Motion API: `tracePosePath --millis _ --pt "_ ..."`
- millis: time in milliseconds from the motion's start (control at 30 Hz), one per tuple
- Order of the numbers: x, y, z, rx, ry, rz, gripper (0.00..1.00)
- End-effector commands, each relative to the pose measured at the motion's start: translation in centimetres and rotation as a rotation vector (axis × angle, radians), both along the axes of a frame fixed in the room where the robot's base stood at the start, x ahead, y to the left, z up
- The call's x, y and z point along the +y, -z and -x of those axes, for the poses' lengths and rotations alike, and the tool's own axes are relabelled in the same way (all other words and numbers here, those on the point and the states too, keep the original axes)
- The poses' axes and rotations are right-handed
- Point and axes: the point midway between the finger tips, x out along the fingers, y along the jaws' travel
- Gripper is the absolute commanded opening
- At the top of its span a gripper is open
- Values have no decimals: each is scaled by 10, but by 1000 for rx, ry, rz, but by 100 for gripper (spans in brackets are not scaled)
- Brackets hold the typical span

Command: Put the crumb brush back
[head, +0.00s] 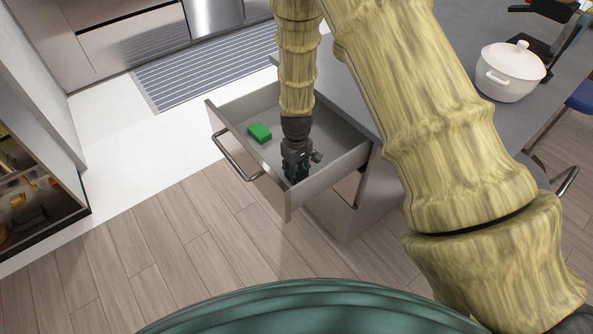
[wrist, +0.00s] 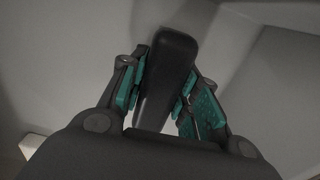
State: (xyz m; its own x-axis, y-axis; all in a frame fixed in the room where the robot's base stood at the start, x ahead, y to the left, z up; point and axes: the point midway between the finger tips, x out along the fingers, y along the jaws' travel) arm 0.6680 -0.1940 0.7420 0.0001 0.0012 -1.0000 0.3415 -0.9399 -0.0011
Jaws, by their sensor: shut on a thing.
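My gripper (head: 296,172) reaches down into an open drawer (head: 279,199) near its front right corner. In the wrist view my gripper (wrist: 160,95) is shut on a dark, rounded, elongated object, which I take to be the crumb brush (wrist: 170,65). The teal finger pads press on both its sides. In the head view the brush is hidden by the gripper. I cannot tell whether the brush touches the drawer floor.
A green block (head: 260,132) lies in the drawer, left of my gripper. The drawer's front panel has a bar handle (head: 236,160). A white lidded pot (head: 510,72) stands on the grey counter (head: 425,28) at right. A striped runner (head: 205,68) lies on the floor behind.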

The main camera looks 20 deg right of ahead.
Motion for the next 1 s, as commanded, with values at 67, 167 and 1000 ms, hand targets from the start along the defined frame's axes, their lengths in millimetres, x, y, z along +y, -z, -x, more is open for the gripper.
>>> tracePosePath --millis 67,167,1000 --pt "0 0 0 0 0 0 0" --pt "0 3 0 0 0 0 0" --pt "0 -26 0 -1 -1 1 53"
